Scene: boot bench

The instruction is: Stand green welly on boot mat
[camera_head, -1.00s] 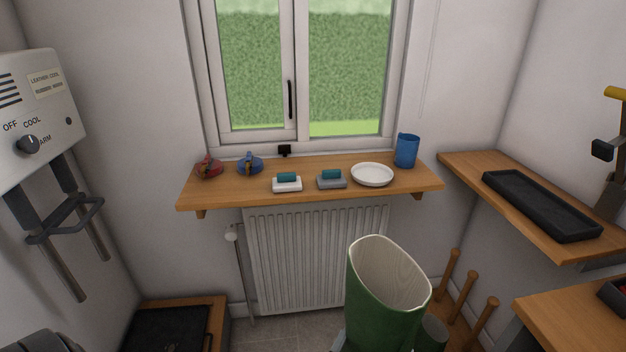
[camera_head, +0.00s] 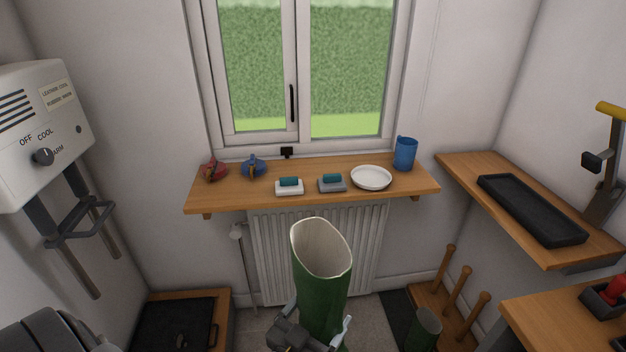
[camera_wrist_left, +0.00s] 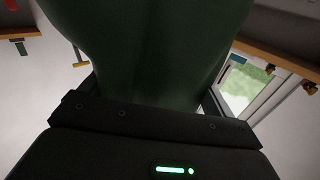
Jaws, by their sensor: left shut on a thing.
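A tall green welly (camera_head: 322,290) with a pale lining stands upright, opening up, at the lower middle of the head view. My left gripper (camera_head: 312,333) is shut on it, low on the shaft; the foot is out of frame. In the left wrist view the green shaft (camera_wrist_left: 150,50) fills the space beyond the gripper. A second green welly (camera_head: 427,325) is to the right, its lower part cut off. A dark flat mat (camera_head: 397,309) lies on the floor between the two wellies, partly visible; I cannot tell if it is the boot mat. My right gripper is not in view.
A peg rack (camera_head: 462,300) stands at lower right, near the second welly. A wooden shelf (camera_head: 225,196) holds brushes, a plate and a blue mug above a radiator (camera_head: 370,240). A black tray (camera_head: 530,208) lies on the right shelf. A low bench with a black top (camera_head: 175,322) is at left.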

